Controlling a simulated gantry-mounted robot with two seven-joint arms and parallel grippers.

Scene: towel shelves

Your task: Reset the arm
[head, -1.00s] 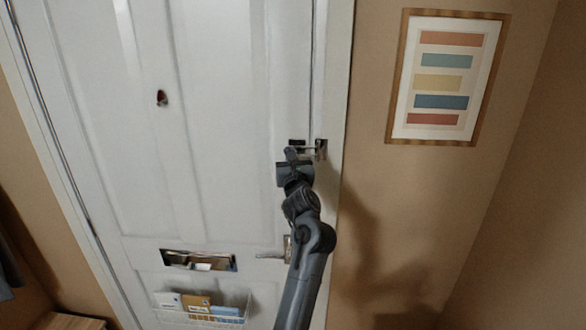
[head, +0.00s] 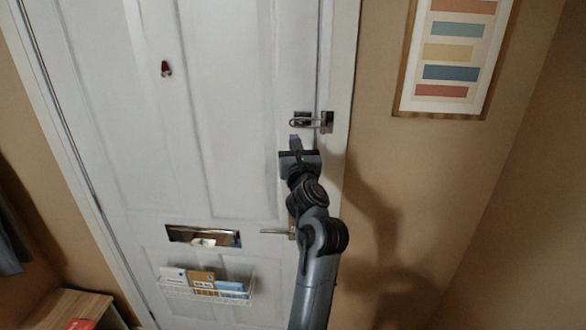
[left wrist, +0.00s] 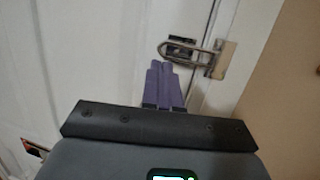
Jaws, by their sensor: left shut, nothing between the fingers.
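My left gripper (head: 295,138) is in front of the white door (head: 225,110), just below the metal door latch (head: 312,122). Its fingers are shut with nothing between them. In the left wrist view the purple fingertips (left wrist: 165,68) point at the door, below and a little left of the latch (left wrist: 192,53). The latch bar spans from the door to the frame plate. The fingers look apart from the latch. My right gripper does not show.
A door handle (head: 276,231) is beside my forearm. A letter slot (head: 203,236) and a wire basket with mail (head: 206,285) are lower left. A framed picture (head: 449,60) hangs on the right wall. A wooden bench (head: 70,308) stands bottom left.

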